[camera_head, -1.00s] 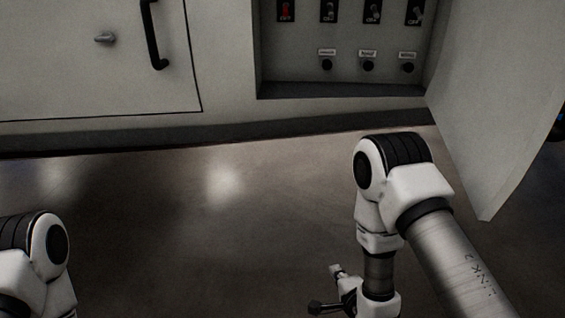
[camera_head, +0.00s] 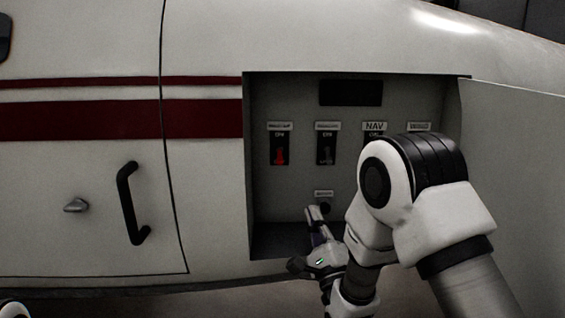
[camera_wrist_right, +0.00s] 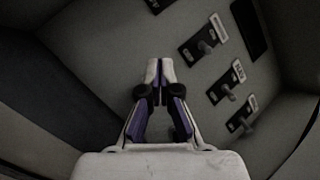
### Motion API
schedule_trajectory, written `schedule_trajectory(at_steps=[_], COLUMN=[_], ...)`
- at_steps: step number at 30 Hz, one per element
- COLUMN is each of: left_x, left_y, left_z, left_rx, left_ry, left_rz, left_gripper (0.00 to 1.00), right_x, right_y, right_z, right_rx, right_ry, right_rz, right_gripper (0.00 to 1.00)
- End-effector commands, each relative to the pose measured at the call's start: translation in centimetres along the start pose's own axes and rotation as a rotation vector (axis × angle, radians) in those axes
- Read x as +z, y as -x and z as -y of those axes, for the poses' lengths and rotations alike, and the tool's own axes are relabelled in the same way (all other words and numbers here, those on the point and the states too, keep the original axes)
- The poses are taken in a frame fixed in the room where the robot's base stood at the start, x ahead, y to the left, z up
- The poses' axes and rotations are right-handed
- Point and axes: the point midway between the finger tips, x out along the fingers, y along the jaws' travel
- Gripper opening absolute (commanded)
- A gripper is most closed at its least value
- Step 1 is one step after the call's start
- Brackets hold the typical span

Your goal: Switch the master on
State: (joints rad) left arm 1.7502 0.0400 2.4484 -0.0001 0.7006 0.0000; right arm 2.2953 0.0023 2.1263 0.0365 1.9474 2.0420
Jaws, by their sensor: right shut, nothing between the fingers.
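The recessed panel (camera_head: 300,90) holds a row of toggle switches on dark plates. The leftmost, a red switch (camera_head: 279,151), sits under a label too blurred to read. The switch beside it (camera_head: 325,150) is dark. My right gripper (camera_head: 314,213) is inside the lower part of the recess, below the switch row and close to a round knob (camera_head: 325,206). It is shut and empty; the right wrist view shows its fingertips (camera_wrist_right: 159,71) together, apart from a switch (camera_wrist_right: 205,43). Whether the fingers touch the panel is unclear.
A dark rectangular display (camera_head: 350,92) sits above the switches. An open cover (camera_head: 515,135) stands at the right. A door with a black handle (camera_head: 130,203) and a small latch (camera_head: 76,205) is at the left. My right arm hides the panel's lower right.

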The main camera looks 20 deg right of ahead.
Motion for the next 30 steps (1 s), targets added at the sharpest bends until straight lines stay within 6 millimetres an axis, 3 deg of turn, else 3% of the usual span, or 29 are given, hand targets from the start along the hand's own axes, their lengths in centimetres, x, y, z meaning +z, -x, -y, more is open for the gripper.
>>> schedule_trajectory(at_steps=[11, 17, 26, 30], left_x=[0.1, 0.1, 0.1, 0.1], left_y=[0.2, 0.9, 2.2, 2.8], left_z=[0.0, 0.0, 0.0, 0.0], left_rx=[0.000, 0.000, 0.000, 0.000], left_ry=[0.000, 0.000, 0.000, 0.000], left_rz=[0.003, 0.002, 0.002, 0.002], left_gripper=[0.55, 0.55, 0.55, 0.55], right_x=[0.0, 0.1, 0.1, 2.7], right_y=[-0.5, -3.7, -10.3, -10.8], right_z=[0.1, 0.2, 0.2, 0.1], right_rx=[-0.001, -0.003, -0.001, 0.002], right_ry=[0.001, 0.002, 0.002, 0.002], right_rz=[0.001, 0.002, 0.001, 0.004], right_gripper=[0.00, 0.00, 0.00, 0.00])
